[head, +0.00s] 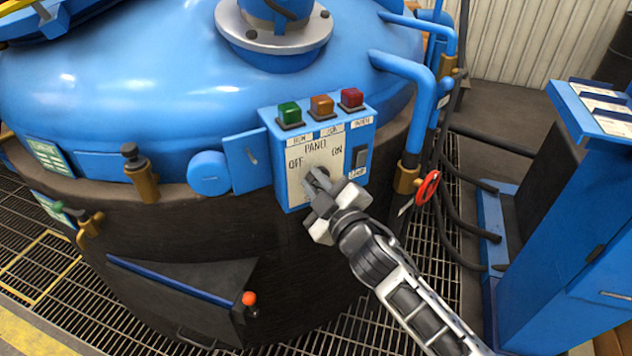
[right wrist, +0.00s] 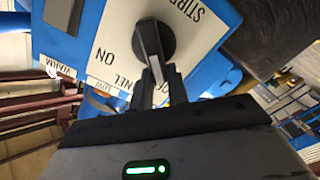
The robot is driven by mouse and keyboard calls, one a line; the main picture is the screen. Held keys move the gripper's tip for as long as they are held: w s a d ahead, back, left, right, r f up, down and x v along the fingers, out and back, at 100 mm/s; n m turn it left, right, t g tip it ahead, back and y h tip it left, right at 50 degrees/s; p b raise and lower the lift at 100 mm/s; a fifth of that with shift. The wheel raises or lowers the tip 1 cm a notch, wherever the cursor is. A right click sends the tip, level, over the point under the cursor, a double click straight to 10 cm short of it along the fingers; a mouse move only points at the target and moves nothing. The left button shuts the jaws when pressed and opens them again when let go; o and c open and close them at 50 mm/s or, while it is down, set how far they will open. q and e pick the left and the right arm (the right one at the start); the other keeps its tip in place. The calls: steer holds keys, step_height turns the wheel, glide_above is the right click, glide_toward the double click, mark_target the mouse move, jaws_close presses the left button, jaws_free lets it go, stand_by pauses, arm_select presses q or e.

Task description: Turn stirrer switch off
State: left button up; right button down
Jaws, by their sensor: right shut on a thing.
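The blue control box (head: 281,190) with a white face plate is mounted on the side of the large blue vessel. The plate reads OFF on the left and ON on the right. The dark rotary stirrer switch (right wrist: 154,45) sits on this plate, with ON lettered beside it in the right wrist view. My right gripper (head: 318,184) reaches the plate from the lower right and is shut on the switch handle. Its fingers (right wrist: 155,88) also show in the right wrist view. In the head view the gripper hides most of the switch, so its exact setting is unclear. My left gripper is out of view.
Green (head: 290,113), orange (head: 321,106) and red (head: 351,99) buttons stand on top of the box. A blue pipe (head: 422,110) and a red handwheel valve (head: 428,187) are close on the right. A blue console (head: 570,210) stands further right.

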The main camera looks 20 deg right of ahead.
steer(key=c, duration=1.4)
jaws_free()
steer(key=shift+o, duration=0.2)
steer(key=b+v, duration=0.1)
steer(key=v, duration=1.5)
steer(key=shift+b, duration=0.35)
